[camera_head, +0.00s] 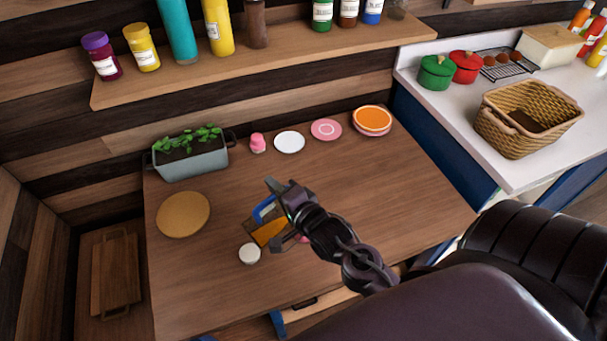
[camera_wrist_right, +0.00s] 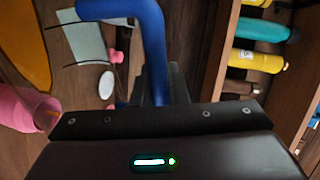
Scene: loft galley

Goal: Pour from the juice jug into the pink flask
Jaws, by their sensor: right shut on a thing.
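The juice jug, with a blue handle and orange juice (camera_head: 268,233), is held low over the wooden table and looks strongly tilted. My right gripper (camera_head: 283,197) is shut on its blue handle, which also fills the top middle of the right wrist view (camera_wrist_right: 152,40). The pink flask (camera_wrist_right: 25,108) stands at the left edge of the wrist view, near the jug. A small orange patch shows at its mouth; I cannot tell whether it is a stream. In the head view, only a sliver of the flask (camera_head: 302,238) shows behind my gripper. My left gripper is out of view.
A white round item (camera_head: 249,254) stands close to the jug. A round tan board (camera_head: 183,214), a grey planter (camera_head: 190,160), a small pink item (camera_head: 258,143) and several plates line the table's left and back. The table's right side (camera_head: 420,205) is clear.

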